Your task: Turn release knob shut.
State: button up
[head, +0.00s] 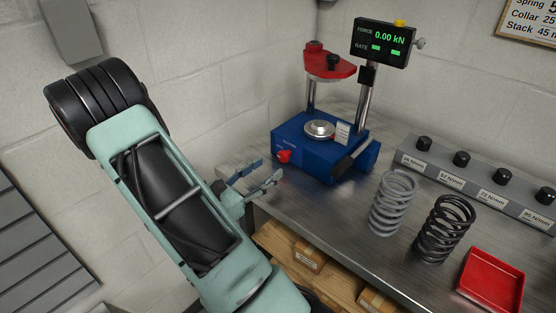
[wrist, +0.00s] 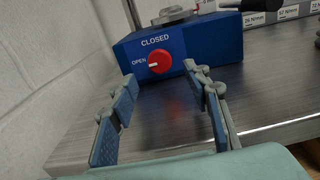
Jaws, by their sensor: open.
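The red release knob (head: 284,156) is on the front face of the blue press base (head: 318,158). In the wrist view the knob (wrist: 160,61) shows a white pointer mark turned left, toward the word OPEN; the word CLOSED is printed above it. My gripper (head: 268,171) is open and empty, just in front of the base at the left end of the bench. In the wrist view the fingers of my gripper (wrist: 161,80) stand to either side below the knob, apart from it, with the knob between their lines.
The metal bench (head: 330,214) is clear in front of the base. A grey spring (head: 393,203), a black spring (head: 444,229) and a red tray (head: 492,280) stand to the right. A wall is close on the left.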

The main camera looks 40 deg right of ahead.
aim_at(282, 158)
jog(key=shift+w+d, duration=0.2)
jog(key=shift+d, duration=2.5)
jog(key=c, duration=1.1)
jog(key=shift+c, duration=0.2)
